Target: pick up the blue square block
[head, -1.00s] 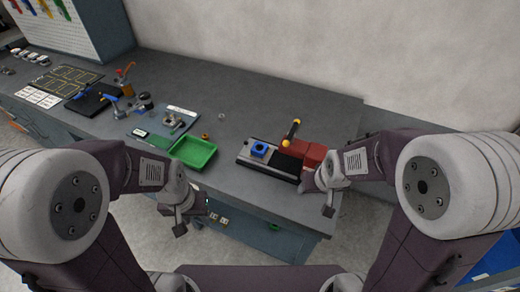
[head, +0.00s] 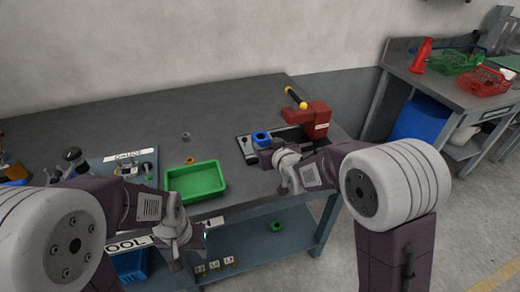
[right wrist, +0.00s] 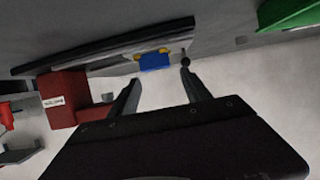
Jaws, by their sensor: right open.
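The blue square block (head: 261,138) sits on the black fixture plate (head: 243,145) of a red machine on the workbench. It has a round opening in its top. My right gripper (head: 261,155) is just in front of the block, apart from it. In the right wrist view, the open fingers of my right gripper (right wrist: 160,78) point at the block (right wrist: 155,62), which shows beyond and between the fingertips, with yellow bits beside it. My left gripper (head: 203,238) hangs before the bench's front edge, far from the block; its jaws are too small to judge.
The red machine (head: 312,118) stands right of the block, with a yellow-and-black handle (head: 295,97) behind. A green tray (head: 195,180) lies to the left. A second bench (head: 445,95) with baskets stands at the right. The bench's back is clear.

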